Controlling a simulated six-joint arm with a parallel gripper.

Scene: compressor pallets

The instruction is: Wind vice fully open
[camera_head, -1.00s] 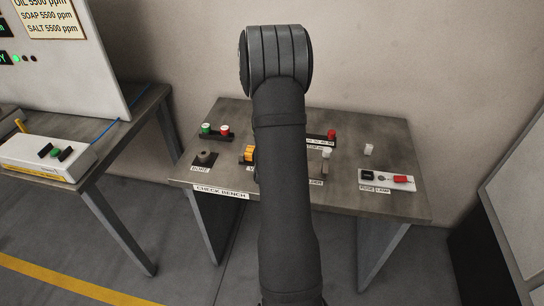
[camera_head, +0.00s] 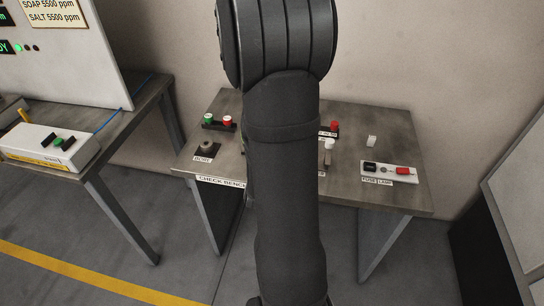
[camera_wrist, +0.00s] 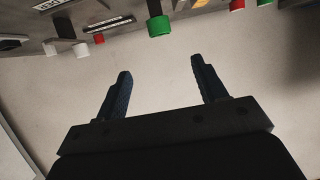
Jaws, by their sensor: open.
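My gripper (camera_wrist: 160,68) is open and empty in the wrist view. Its two dark fingers stand apart in front of the bare wall, clear of the bench items at the top of that view. I cannot clearly make out a vice. A green-ended dark part (camera_wrist: 159,25) shows beyond the fingers, and I cannot tell whether it belongs to the vice. In the head view my arm hides the middle of the check bench (camera_head: 375,140), and my gripper does not show there.
The bench carries green and red buttons (camera_head: 218,121), a round dark part (camera_head: 206,148), a red knob (camera_head: 334,127), a white-topped lever (camera_head: 328,150) and a fuse lamp panel (camera_head: 388,171). A second table with a white control box (camera_head: 45,147) stands left.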

